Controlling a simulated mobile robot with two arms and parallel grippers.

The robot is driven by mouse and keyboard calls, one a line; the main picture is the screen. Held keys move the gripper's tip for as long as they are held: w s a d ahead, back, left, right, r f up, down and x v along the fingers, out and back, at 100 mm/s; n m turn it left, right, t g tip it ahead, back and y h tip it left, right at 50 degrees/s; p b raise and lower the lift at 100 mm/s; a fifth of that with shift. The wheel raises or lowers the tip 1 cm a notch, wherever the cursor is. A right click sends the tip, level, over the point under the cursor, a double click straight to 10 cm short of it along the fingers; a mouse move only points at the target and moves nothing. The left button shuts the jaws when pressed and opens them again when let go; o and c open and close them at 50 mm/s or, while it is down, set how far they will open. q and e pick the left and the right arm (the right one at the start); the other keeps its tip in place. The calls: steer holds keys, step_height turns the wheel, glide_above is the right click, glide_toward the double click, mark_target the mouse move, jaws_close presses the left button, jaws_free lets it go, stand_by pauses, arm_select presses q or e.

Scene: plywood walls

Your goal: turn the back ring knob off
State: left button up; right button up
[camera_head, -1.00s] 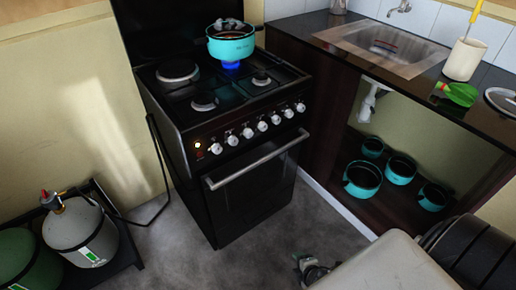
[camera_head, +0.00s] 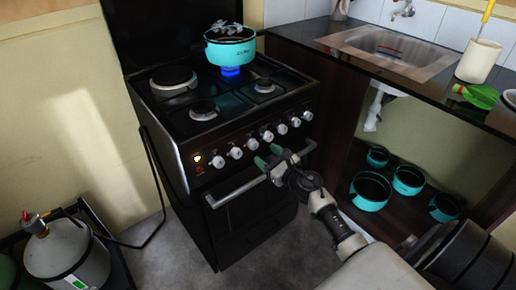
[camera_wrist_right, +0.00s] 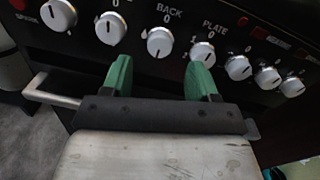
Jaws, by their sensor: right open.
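A black stove carries a row of several white knobs along its front (camera_head: 252,143). A second knob (camera_wrist_right: 202,53) is under PLATE. I cannot tell which knob is the ring's own. A blue flame (camera_head: 231,71) burns under a turquoise pot (camera_head: 230,46) on the back burner. My right gripper (camera_head: 268,156) is open, with green fingers apart below and in front of the knobs; it also shows in the wrist view (camera_wrist_right: 160,77). It appears to touch no knob. My left gripper is not in view.
The oven's metal handle (camera_head: 248,184) runs across just below the knobs, close to my right gripper. A counter with a sink (camera_head: 390,50) and a shelf of turquoise pots (camera_head: 370,190) stand at right. A gas cylinder (camera_head: 66,252) stands at lower left.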

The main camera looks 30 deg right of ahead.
mark_target(255, 147)
steer(key=shift+w+a, duration=0.15)
steer(key=shift+w, duration=1.05)
steer(key=shift+w+a, duration=0.15)
steer(key=shift+w, duration=1)
steer(key=c, duration=0.9)
